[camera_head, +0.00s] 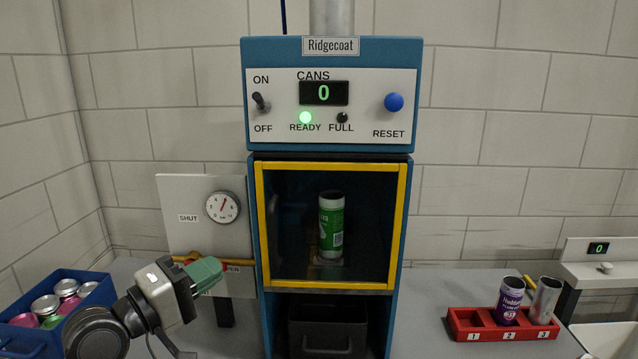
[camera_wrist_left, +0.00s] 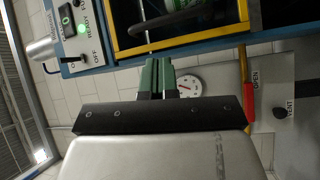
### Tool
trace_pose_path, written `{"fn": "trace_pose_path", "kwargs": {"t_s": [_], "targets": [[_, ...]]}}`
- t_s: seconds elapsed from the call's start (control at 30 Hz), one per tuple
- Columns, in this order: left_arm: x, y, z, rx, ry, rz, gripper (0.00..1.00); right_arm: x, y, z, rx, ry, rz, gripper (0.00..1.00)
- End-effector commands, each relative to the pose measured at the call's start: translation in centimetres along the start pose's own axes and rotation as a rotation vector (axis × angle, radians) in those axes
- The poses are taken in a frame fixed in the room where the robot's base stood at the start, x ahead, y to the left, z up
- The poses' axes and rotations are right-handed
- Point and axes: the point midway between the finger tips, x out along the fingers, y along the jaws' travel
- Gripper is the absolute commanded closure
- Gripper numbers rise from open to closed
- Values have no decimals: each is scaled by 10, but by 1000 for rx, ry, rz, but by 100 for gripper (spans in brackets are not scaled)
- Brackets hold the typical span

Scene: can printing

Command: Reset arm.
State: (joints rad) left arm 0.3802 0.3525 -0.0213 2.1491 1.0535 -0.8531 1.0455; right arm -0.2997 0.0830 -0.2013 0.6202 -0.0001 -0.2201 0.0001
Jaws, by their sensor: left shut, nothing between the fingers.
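My left gripper (camera_head: 207,273) is in front of the grey valve panel (camera_head: 185,200), its green fingers shut and empty. The shut green fingers also show in the left wrist view (camera_wrist_left: 157,76). The panel has a round gauge (camera_head: 223,207) and a SHUT label. In the left wrist view a yellow valve lever with a red grip (camera_wrist_left: 250,101) lies beside the OPEN label, apart from the fingers. My arm hides part of the panel in the head view. My right gripper is not in view.
The blue Ridgecoat machine (camera_head: 413,135) shows 0 cans, READY lit. A green-and-white can (camera_head: 331,226) stands behind its yellow-framed window. A blue crate (camera_head: 97,296) of cans is at left, close to my arm. A red numbered rack (camera_head: 475,331) holds two cans at right.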

Motion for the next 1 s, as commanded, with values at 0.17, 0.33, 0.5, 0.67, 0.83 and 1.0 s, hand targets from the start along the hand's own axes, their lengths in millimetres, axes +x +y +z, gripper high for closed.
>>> {"fn": "trace_pose_path", "kwargs": {"t_s": [0.17, 0.33, 0.5, 0.67, 0.83, 1.0], "targets": [[-38, -122, 65, 293, -65, -394, 100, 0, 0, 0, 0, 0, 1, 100], [-102, -203, 122, 539, -227, -739, 100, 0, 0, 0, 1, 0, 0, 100], [-161, -240, 162, 681, -402, -969, 100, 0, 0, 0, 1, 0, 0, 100], [-208, -257, 190, 759, -560, -1125, 100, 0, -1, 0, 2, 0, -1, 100], [-256, -263, 216, 810, -734, -1260, 100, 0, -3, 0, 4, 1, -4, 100], [-256, -304, 220, 809, -771, -1281, 100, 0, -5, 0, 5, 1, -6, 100]]}}
